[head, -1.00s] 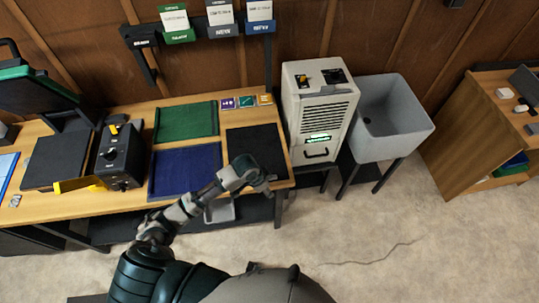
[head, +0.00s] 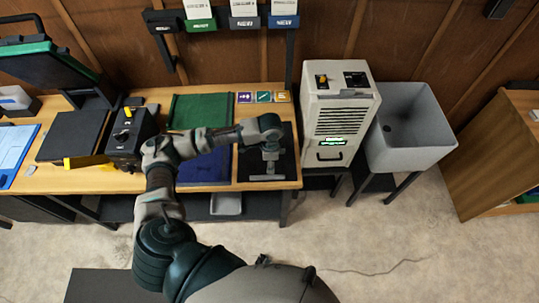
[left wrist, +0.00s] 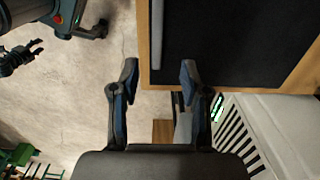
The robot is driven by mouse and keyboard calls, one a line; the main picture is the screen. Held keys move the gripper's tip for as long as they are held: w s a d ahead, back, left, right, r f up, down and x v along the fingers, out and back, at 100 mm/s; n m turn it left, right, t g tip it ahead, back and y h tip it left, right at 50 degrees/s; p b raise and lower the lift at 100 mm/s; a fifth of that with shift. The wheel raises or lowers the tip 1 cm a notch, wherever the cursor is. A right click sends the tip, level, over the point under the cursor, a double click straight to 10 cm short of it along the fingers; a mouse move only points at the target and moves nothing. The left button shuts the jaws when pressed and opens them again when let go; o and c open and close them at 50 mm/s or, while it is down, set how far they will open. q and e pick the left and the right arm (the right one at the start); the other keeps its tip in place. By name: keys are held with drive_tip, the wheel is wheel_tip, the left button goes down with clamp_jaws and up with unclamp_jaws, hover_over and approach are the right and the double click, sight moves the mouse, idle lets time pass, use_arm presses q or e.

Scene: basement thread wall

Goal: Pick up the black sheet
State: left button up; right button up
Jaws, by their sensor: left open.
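The black sheet (head: 249,166) lies flat at the right end of the wooden table, beside the blue sheet (head: 208,173). My left gripper (head: 269,166) is over it in the head view and hides part of it. In the left wrist view the black sheet (left wrist: 240,40) fills the upper right. My left gripper (left wrist: 158,80) is open and empty there, with one fingertip near the sheet's corner and the other over the floor. A dark claw at the left wrist view's edge looks like my right gripper (left wrist: 22,57); its opening is unclear.
The green sheet (head: 187,110) lies behind the blue one. A white machine (head: 337,115) with a lit display stands close to the table's right end, then a grey sink (head: 412,140). A black box with a knob (head: 128,140) is further left.

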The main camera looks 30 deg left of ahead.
use_arm(q)
hover_over(267, 176)
drive_tip(key=w, duration=0.1)
wheel_tip(267, 176, down, 4)
drive_tip(key=shift+f, duration=0.1)
drive_tip(key=shift+a+f, duration=0.15)
drive_tip(key=shift+f, duration=0.1)
drive_tip(key=f, duration=0.3)
drive_tip(key=s+f, duration=0.1)
drive_tip(key=shift+d+f, duration=0.15)
drive_tip(key=shift+d, duration=0.1)
drive_tip(key=shift+d+f, duration=0.1)
drive_tip(key=shift+f, duration=0.1)
drive_tip(key=c, duration=0.6)
drive_tip(key=shift+a, duration=0.2)
clamp_jaws()
use_arm(e)
drive_tip(key=shift+s+a+f, duration=0.1)
drive_tip(key=shift+a+f, duration=0.05)
drive_tip(key=shift+a, duration=0.3)
